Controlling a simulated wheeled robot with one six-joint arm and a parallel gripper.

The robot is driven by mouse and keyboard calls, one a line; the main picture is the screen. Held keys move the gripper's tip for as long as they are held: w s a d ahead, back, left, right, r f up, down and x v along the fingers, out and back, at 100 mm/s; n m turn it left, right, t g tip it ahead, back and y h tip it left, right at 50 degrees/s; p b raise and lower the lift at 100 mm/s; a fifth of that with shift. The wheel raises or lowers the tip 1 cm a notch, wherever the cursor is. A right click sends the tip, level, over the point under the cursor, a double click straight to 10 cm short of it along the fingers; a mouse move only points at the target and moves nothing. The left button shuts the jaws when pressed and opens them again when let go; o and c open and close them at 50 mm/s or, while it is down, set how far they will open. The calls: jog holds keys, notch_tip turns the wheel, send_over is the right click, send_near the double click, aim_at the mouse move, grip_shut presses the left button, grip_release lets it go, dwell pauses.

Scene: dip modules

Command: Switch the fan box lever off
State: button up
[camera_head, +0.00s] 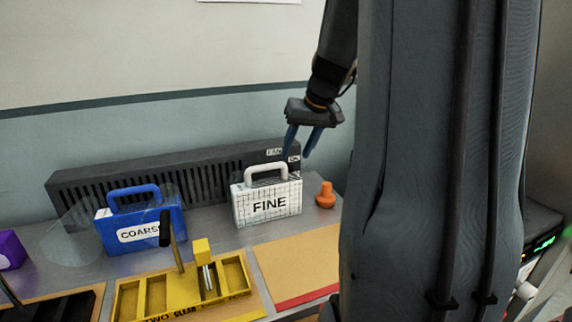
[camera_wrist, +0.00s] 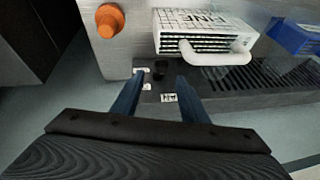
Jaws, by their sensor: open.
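The fan box is a long dark grey slotted box (camera_head: 130,180) along the back wall, with small white labels at its right end, one reading FAN. It also shows in the wrist view (camera_wrist: 235,88), where a small black part, apparently the lever (camera_wrist: 160,70), stands beside the labels. I cannot tell which way it is set. My gripper (camera_head: 299,152) is open and empty, pointing down over the right end of the fan box. In the wrist view its blue fingers (camera_wrist: 159,79) appear on either side of the black part; contact cannot be told. The lever is not clear in the head view.
A white FINE case (camera_head: 267,205) stands in front of the box, close to my gripper, with an orange knob (camera_head: 325,196) to its right. A blue COARSE case (camera_head: 140,220) stands left. A yellow tray (camera_head: 155,298) lies in front.

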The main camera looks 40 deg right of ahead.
aim_at(290, 166)
jog(key=x, duration=0.7)
jog(key=shift+f+p, duration=0.25)
jog(key=shift+p, duration=0.15)
grip_shut()
